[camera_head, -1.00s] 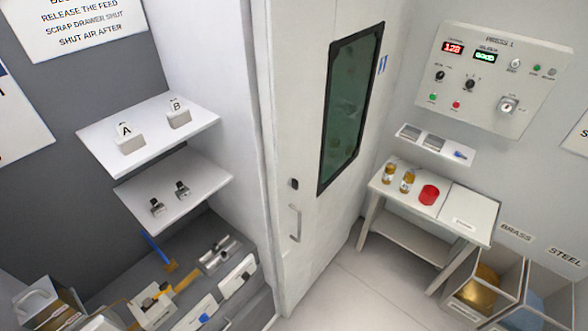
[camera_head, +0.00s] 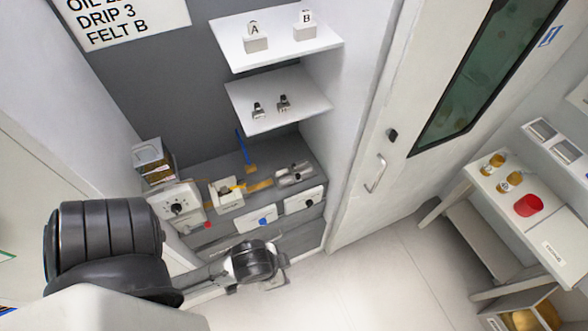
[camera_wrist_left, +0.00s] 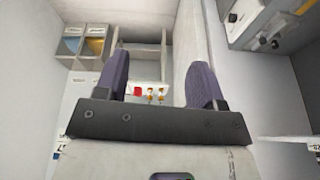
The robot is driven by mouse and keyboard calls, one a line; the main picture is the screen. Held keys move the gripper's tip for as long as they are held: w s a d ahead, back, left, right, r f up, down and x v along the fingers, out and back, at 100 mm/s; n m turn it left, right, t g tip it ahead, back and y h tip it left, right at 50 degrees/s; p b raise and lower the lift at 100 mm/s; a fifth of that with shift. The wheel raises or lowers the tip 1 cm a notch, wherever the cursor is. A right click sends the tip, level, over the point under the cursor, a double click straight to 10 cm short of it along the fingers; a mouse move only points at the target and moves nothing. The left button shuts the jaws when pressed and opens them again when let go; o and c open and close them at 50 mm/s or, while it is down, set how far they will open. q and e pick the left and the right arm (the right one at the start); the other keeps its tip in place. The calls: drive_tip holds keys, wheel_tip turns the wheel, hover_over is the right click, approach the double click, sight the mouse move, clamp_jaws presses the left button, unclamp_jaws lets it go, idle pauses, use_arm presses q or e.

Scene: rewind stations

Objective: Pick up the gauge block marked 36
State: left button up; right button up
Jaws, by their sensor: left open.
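No block with a readable 36 shows in either view. Two small dark metal pieces stand on the lower white shelf (camera_head: 300,112) in the head view; I cannot read any marking on them. My left gripper (camera_head: 276,264) is in front of the bench's drawer fronts, partly seen past the wrist, and holds nothing that I can see. In the left wrist view its two purple-grey fingers (camera_wrist_left: 158,82) stand wide apart with empty space between them. My right gripper is in neither view.
White blocks A (camera_head: 256,42) and B (camera_head: 304,30) stand on the upper shelf. The grey bench (camera_head: 215,165) holds several fixtures. A white door (camera_head: 375,130) stands right of the alcove. A side table (camera_head: 490,195) holds a red cylinder (camera_head: 528,205). Floor between is clear.

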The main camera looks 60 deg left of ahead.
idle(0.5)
use_arm(q)
drive_tip(key=c, duration=0.3)
